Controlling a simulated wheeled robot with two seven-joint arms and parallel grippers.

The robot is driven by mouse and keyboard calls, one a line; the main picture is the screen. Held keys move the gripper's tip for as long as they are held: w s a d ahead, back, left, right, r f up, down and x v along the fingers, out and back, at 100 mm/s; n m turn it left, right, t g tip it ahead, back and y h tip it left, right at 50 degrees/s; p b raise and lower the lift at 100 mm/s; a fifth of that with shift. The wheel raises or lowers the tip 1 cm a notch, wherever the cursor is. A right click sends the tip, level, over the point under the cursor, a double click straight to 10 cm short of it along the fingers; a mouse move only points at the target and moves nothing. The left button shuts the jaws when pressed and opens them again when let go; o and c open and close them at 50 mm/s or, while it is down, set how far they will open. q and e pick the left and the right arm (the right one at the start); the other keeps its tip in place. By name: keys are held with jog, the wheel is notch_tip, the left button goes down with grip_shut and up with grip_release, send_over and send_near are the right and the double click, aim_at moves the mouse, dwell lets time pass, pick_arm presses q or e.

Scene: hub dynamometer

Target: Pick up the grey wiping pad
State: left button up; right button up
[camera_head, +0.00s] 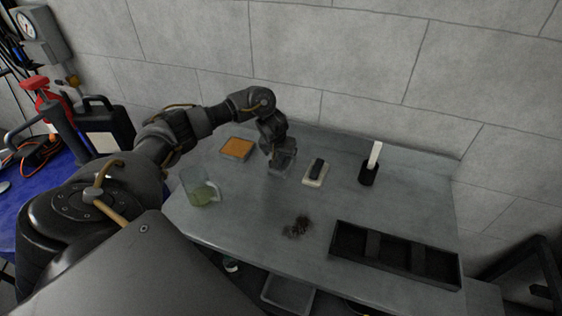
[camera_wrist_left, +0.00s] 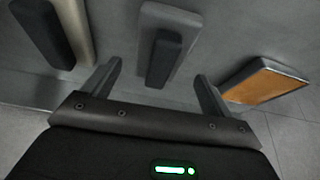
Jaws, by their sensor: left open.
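The wiping pad (camera_head: 313,181) lies flat on the grey table, with a pale grey base and a dark block-shaped handle (camera_head: 318,165) on top. My left gripper (camera_head: 281,168) is open and empty, pointing down just left of the pad in the head view. In the left wrist view, the pad (camera_wrist_left: 184,25) lies beyond the open fingertips (camera_wrist_left: 158,82), roughly centred between them and apart from them. My right gripper is not in view.
An orange-topped block (camera_head: 237,149) lies left of the gripper. A clear jug (camera_head: 199,190) with yellowish liquid stands nearer. A black holder (camera_head: 368,175) with a white upright piece stands right. Dark debris (camera_head: 297,227) and a black divided tray (camera_head: 340,264) are in front. A wall runs behind.

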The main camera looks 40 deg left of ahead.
aim_at(281, 157)
pick_arm(q)
jog(key=x, duration=0.2)
jog(key=shift+w+f, duration=0.25)
jog(key=shift+f, duration=0.05)
jog(key=shift+w+f, duration=0.1)
jog(key=shift+f, duration=0.1)
jog(key=shift+a, duration=0.1)
jog(key=shift+r, duration=0.1)
jog(key=shift+c, duration=0.6)
jog(key=c, duration=0.9)
jog(key=shift+c, duration=0.2)
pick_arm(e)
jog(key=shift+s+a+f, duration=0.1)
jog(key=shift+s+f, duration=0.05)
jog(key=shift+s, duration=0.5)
pick_arm(q)
jog(key=shift+r, duration=0.1)
